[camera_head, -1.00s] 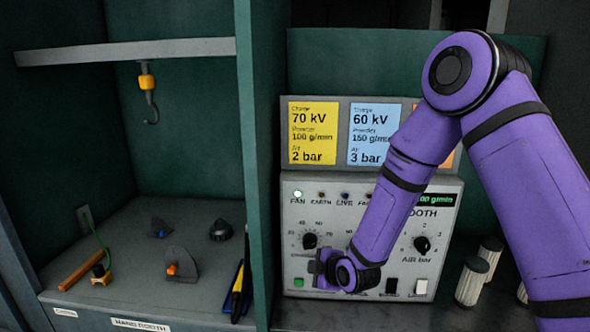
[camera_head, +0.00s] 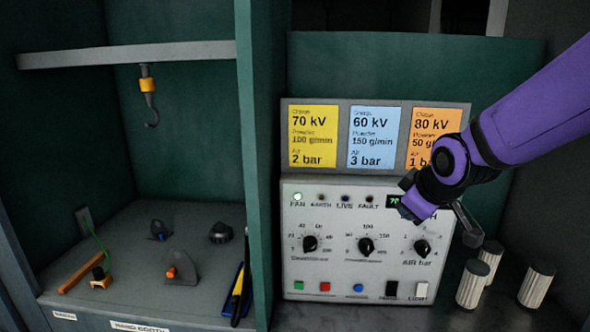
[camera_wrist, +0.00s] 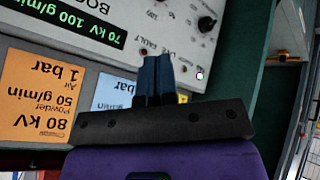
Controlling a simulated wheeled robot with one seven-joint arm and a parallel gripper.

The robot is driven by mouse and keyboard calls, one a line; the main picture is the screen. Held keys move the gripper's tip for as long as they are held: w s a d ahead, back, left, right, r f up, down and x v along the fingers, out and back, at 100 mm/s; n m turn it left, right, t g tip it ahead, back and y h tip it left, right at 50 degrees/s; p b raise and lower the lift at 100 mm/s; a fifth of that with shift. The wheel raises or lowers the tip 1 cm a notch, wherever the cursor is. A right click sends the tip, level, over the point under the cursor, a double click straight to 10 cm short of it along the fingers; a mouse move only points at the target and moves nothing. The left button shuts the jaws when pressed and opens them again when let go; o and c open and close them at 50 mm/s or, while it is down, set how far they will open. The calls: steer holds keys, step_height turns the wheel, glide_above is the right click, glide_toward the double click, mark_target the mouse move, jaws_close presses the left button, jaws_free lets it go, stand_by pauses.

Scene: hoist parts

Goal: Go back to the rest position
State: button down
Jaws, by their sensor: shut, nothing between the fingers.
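My gripper (camera_wrist: 156,65) is shut and empty in the wrist view, its two dark fingers pressed together and pointing towards the control panel. In the head view, my purple arm comes in from the right and its wrist is in front of the panel's upper right part. There it hides part of the display and of the orange card; the fingertips cannot be made out clearly. The grey control panel (camera_head: 335,273) has several dark knobs, coloured buttons and a lit green FAN lamp (camera_head: 297,197). Its display (camera_wrist: 88,20) reads 70 kV 100 g/min in the wrist view.
Yellow (camera_head: 313,136), blue (camera_head: 374,137) and orange (camera_head: 437,122) cards stand above the panel. Pale ribbed cylinders (camera_head: 473,284) stand at lower right. In the left booth, a hook (camera_head: 151,110) hangs from a rail (camera_head: 100,55) above small parts. A green partition (camera_head: 262,200) divides the two sides.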

steer(key=s+d+r+m+g, duration=0.1)
steer(key=s+d+r+m, duration=0.1)
steer(key=s, duration=0.5)
steer(key=s+d+r+m, duration=0.3)
steer(key=s+m, duration=0.1)
steer(key=s, duration=0.3)
steer(key=s+d+r+m+g+h, duration=0.1)
steer(key=s+d+r+m, duration=0.1)
steer(key=s, duration=0.6)
steer(key=shift+d+r+m+g, duration=0.3)
steer(key=shift+d+r+m, duration=0.1)
steer(key=shift+d, duration=0.1)
steer(key=shift+w, duration=0.15)
stand_by(0.5)
